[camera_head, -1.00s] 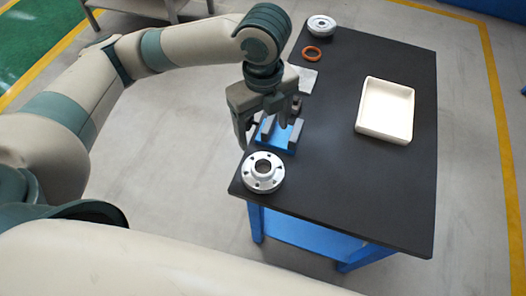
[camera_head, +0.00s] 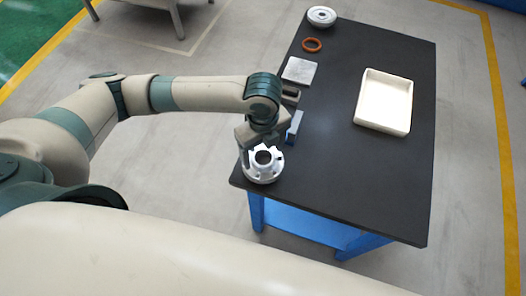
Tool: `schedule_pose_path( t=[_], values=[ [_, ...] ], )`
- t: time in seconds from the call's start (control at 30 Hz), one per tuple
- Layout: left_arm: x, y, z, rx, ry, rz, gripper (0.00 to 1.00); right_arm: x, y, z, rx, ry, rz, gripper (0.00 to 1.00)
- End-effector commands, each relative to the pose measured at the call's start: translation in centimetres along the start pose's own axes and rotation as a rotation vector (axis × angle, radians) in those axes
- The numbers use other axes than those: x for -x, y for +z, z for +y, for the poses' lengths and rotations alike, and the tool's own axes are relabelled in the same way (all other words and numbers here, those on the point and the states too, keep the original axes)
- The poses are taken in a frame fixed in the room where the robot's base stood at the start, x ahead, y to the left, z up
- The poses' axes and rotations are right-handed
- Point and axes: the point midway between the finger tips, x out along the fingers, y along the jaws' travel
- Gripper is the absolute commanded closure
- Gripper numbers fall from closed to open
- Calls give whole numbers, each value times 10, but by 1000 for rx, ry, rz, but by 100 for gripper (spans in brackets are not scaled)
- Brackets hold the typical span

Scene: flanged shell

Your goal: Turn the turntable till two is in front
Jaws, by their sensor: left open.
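A silver flanged shell (camera_head: 262,170) with a round central opening and holes in its rim lies at the near left corner of the black table. My left gripper (camera_head: 264,148) is open, pointing down over the shell and covering its far side. I cannot tell whether the fingers touch it. No turntable can be made out for certain, and no number two is readable. My right gripper is not in view.
A blue fixture with grey jaws (camera_head: 295,126) stands just beyond the shell, partly hidden by my left gripper. A cream tray (camera_head: 360,98) sits right; the table's (camera_head: 350,190) near right is clear.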

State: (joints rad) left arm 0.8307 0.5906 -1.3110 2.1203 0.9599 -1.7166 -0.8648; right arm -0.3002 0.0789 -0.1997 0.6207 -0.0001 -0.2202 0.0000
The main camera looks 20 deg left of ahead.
Motion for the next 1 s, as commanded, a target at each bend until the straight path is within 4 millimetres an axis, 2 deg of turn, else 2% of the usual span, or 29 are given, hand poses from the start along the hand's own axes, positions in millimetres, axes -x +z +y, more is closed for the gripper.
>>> schedule_pose_path(
  t=[0.2,0.53,0.57,0.83,0.87,1.0],
  values=[
    [-15,0,0,-1,0,0,27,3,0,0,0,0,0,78],
    [-17,0,0,-1,-1,-1,27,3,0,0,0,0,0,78],
    [-17,0,0,-1,-1,-1,31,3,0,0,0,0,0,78],
    [-17,0,0,-1,-1,-1,96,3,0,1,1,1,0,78],
    [-16,0,0,-1,-1,-1,100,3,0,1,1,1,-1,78],
    [-16,0,0,2,-1,-1,100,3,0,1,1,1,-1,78]
  ],
)
